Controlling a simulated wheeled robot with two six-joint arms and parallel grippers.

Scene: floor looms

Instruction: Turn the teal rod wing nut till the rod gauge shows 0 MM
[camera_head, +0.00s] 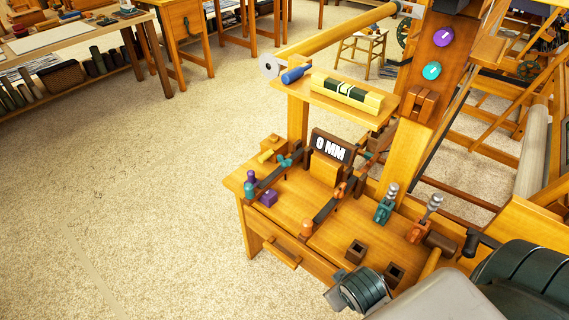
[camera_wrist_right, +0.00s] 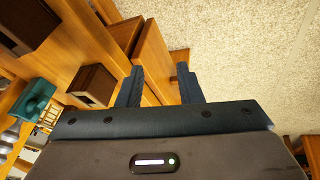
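The rod gauge (camera_head: 330,147) is a dark plate reading "0 MM", standing on the wooden loom bench. The teal wing nut (camera_head: 284,161) sits on a dark rod left of the gauge; its exact angle is too small to tell. No gripper touches it. In the right wrist view, the two dark fingers of my right gripper (camera_wrist_right: 160,87) are apart. Wooden bench parts show between and beyond them, and I see nothing held. In the head view my right wrist is low, by the bench's front right corner. My left gripper is not in view.
An orange wing nut (camera_head: 341,190) is on a second rod. A teal lever clamp (camera_head: 385,207) and an orange one (camera_head: 420,228) stand right. Two dark square cups (camera_head: 356,251) are near the front. A shelf (camera_head: 335,103) overhangs behind. Carpet (camera_head: 130,190) is clear at left.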

